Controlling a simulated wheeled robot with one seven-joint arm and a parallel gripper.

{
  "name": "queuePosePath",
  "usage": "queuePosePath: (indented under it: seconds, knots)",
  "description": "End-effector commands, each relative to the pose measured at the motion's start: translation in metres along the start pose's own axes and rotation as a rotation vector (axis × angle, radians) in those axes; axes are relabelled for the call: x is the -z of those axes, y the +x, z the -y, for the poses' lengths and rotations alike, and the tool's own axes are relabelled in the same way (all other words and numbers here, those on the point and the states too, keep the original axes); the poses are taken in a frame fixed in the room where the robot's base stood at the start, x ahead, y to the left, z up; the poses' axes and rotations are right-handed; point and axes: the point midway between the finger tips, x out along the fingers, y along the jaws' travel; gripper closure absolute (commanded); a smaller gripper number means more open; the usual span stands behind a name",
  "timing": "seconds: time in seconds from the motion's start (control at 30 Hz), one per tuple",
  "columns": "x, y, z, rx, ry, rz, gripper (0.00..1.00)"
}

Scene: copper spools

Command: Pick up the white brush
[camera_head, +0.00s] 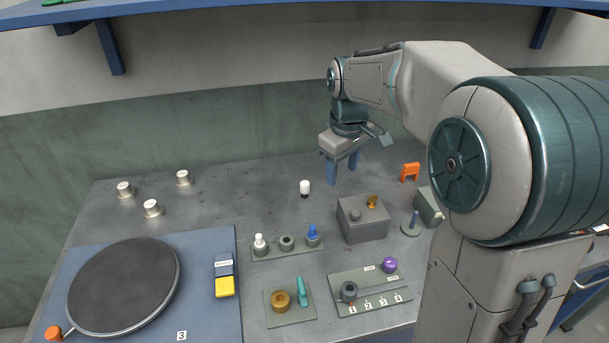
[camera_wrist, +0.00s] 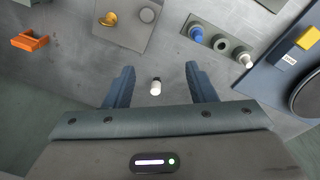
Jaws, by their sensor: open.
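A small white piece with a dark lower end (camera_head: 305,187) stands alone on the grey table; it looks like the white brush. In the wrist view this white piece (camera_wrist: 155,88) shows between the two fingers. My gripper (camera_head: 342,172) is open and empty, above the table and to the right of the white piece in the head view. Its blue fingers also show spread apart in the wrist view (camera_wrist: 160,80). Another white-topped piece (camera_head: 260,241) stands in a small rack (camera_head: 274,255), beside a dark ring and a blue piece (camera_head: 312,233).
A grey box (camera_head: 365,229) with a gold knob stands in front of the gripper. An orange bracket (camera_head: 409,172) is to the right. A blue board (camera_head: 208,300) with a dark disc lies front left. Bare table surrounds the lone white piece.

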Motion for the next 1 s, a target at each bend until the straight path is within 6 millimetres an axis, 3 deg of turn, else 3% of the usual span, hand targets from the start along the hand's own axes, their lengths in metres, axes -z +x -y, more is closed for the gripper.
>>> queuePosePath:
  seconds: [0.1,0.3,0.5,0.77,1.0]
  knots:
    - [0.043,0.004,-0.013,0.020,-0.137,0.018,0.49]
    - [0.106,0.022,-0.027,0.055,-0.361,0.040,0.49]
    - [0.148,0.043,-0.033,0.084,-0.531,0.051,0.49]
    - [0.166,0.061,-0.034,0.101,-0.616,0.055,0.49]
    - [0.162,0.105,-0.030,0.103,-0.617,0.057,0.49]
